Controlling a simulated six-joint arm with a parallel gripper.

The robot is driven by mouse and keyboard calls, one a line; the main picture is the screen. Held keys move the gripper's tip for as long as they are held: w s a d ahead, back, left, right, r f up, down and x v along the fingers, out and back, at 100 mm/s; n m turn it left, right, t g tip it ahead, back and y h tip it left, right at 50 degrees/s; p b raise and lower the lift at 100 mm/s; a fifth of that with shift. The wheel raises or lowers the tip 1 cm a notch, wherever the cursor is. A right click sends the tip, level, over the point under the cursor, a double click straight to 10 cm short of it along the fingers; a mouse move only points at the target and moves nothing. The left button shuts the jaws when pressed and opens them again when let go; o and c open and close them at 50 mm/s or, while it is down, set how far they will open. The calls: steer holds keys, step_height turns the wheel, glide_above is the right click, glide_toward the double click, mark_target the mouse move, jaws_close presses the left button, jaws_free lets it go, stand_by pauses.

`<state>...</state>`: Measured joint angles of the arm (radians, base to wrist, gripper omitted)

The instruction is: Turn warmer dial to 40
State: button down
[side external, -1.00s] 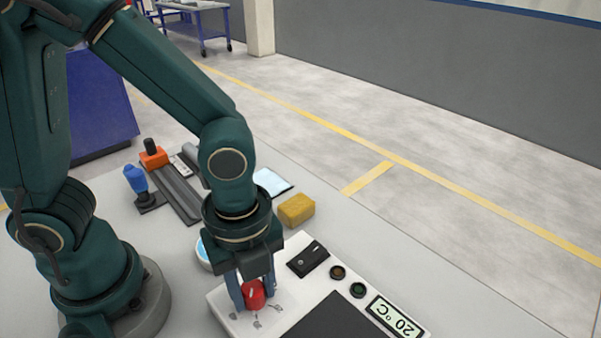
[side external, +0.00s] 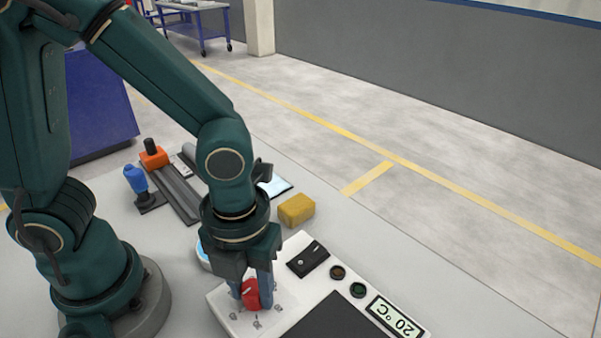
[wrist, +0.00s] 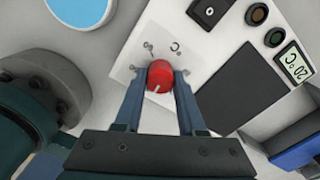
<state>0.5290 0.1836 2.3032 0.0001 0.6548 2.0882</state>
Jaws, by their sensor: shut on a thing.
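The warmer (side external: 294,240) is a white box with a dark plate on top. Its red dial (side external: 251,294) sits at the near left end, with a white pointer mark and small printed marks around it. The dial also shows in the wrist view (wrist: 160,77). My gripper (side external: 252,291) points down with its blue fingers on either side of the dial, shut on it; the fingers also show in the wrist view (wrist: 159,84). The display (side external: 395,317) reads 20 °C.
A black switch (side external: 308,259) and two round buttons (side external: 348,281) are on the warmer. A yellow block (side external: 296,210) lies behind it. A blue-handled tool (side external: 137,180) and an orange block with a black knob (side external: 153,157) stand at the left. A blue round dish (wrist: 82,8) is close by.

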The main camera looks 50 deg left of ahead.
mark_target(251, 288)
steer(key=shift+m, duration=0.4)
steer(key=c, duration=0.5)
jaws_free()
steer(key=shift+r, duration=2.6)
